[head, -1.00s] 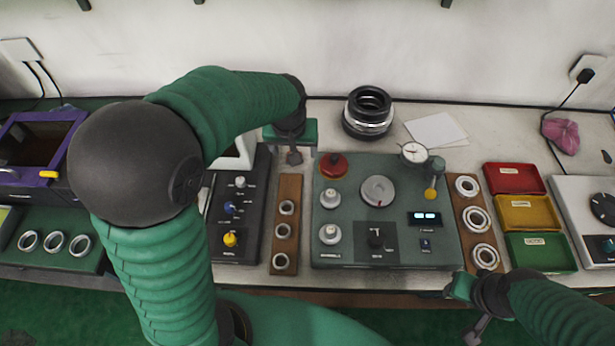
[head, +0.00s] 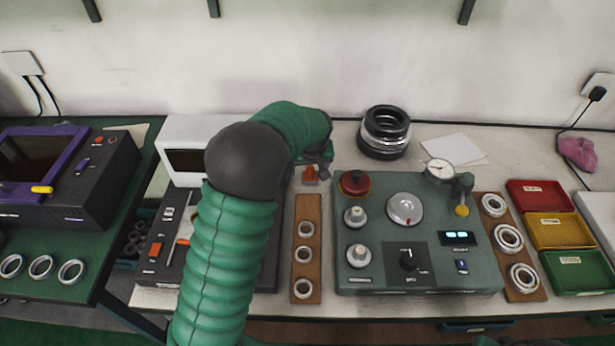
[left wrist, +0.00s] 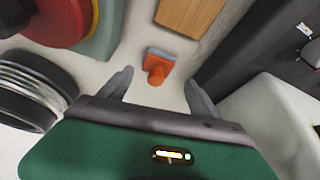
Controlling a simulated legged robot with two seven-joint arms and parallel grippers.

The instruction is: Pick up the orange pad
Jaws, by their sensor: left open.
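The orange pad (head: 310,174) is a small orange piece on the bench, above the top end of the brown ring board and left of the green tester. In the left wrist view the orange pad (left wrist: 157,68) has an orange knob and a grey-blue edge. My left gripper (left wrist: 158,86) is open, with one finger on each side of the pad's knob end. No contact shows. In the head view the left gripper (head: 316,162) is just above the pad, partly hidden by my arm. My right gripper is out of view.
The green tester (head: 375,265) with a red knob stands right of the pad. The brown board (head: 306,228) holds rings. A stack of black and silver rings (head: 385,132) stands behind. A white-topped box (head: 190,130) is to the left. Red, yellow and green trays lie right.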

